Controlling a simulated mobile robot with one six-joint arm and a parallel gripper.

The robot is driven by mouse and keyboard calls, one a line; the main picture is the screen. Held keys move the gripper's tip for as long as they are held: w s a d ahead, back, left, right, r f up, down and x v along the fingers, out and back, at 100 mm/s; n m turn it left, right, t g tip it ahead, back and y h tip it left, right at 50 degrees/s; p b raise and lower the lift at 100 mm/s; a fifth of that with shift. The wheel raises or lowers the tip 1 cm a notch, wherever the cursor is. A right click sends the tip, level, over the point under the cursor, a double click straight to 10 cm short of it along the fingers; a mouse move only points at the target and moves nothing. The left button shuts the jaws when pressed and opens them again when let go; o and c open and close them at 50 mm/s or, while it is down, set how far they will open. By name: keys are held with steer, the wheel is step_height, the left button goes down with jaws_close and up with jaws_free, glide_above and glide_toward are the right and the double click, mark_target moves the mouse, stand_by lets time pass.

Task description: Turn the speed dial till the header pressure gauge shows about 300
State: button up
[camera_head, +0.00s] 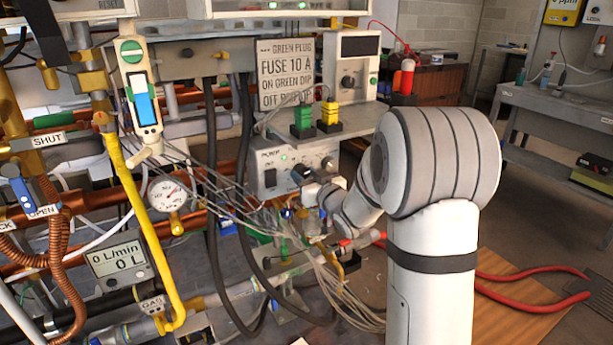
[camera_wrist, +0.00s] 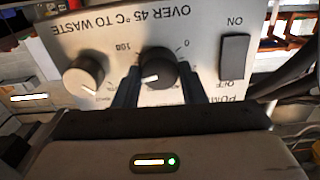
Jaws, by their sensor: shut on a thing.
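The speed dial is a round black knob (camera_wrist: 158,68) with a white pointer mark, on the pale pump box (camera_head: 290,160). The wrist view shows it upside down, with a scale marked around it. My gripper (camera_wrist: 160,90) has one dark finger on each side of the dial and is shut on it. In the head view my wrist hides the dial.
A grey knob (camera_wrist: 83,75) and a rocker switch (camera_wrist: 234,57) flank the dial on the panel. Thin cables and black hoses hang left of the box. A flow meter display (camera_head: 118,260) reads 0 L/min. Green and yellow plugs (camera_head: 303,120) stand above the box.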

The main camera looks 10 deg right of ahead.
steer(key=shift+m, duration=0.4)
steer(key=o, duration=1)
steer(key=v, duration=0.7)
steer(key=shift+s+d+p, duration=0.15)
steer(key=shift+s+p, duration=0.2)
steer(key=shift+p, duration=0.1)
